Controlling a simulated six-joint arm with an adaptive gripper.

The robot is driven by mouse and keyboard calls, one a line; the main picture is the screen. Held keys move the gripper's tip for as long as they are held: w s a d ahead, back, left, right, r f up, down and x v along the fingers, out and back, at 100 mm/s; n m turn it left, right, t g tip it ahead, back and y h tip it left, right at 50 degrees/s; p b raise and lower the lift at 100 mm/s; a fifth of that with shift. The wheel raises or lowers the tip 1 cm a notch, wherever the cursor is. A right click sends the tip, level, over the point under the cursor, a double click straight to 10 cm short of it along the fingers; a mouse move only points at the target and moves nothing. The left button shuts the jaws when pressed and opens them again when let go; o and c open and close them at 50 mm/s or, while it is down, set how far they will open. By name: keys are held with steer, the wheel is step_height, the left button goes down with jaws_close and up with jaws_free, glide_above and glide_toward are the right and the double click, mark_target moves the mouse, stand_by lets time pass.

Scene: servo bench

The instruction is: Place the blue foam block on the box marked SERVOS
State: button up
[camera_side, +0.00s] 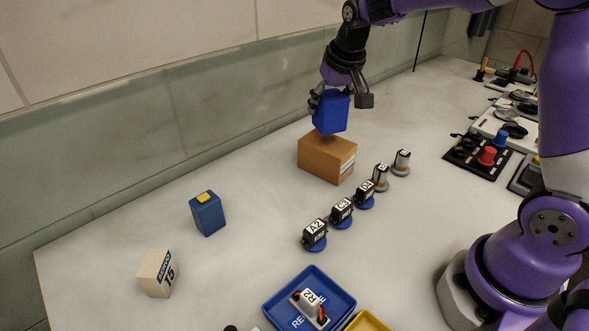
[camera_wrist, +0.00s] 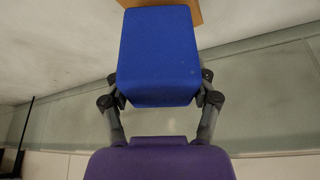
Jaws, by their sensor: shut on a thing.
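The blue foam block (camera_side: 331,113) is held between the fingers of my gripper (camera_side: 340,99), which is shut on it. The block is over a brown cardboard box (camera_side: 325,160), near its top; whether they touch I cannot tell. No lettering is readable on the sides of this box that show.
A beige box (camera_side: 157,274) with a blue label and "T5" and a dark blue container (camera_side: 207,214) stand at left. Several labelled servos (camera_side: 341,212) on blue discs form a row in front of the brown box. A blue tray (camera_side: 277,299) holds another servo. The wall is close behind.

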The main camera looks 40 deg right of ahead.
mark_target(328, 116)
steer(key=shift+f, duration=1.6)
steer(key=shift+f, duration=0.15)
steer(key=o, duration=1.1)
steer(key=shift+o, duration=0.2)
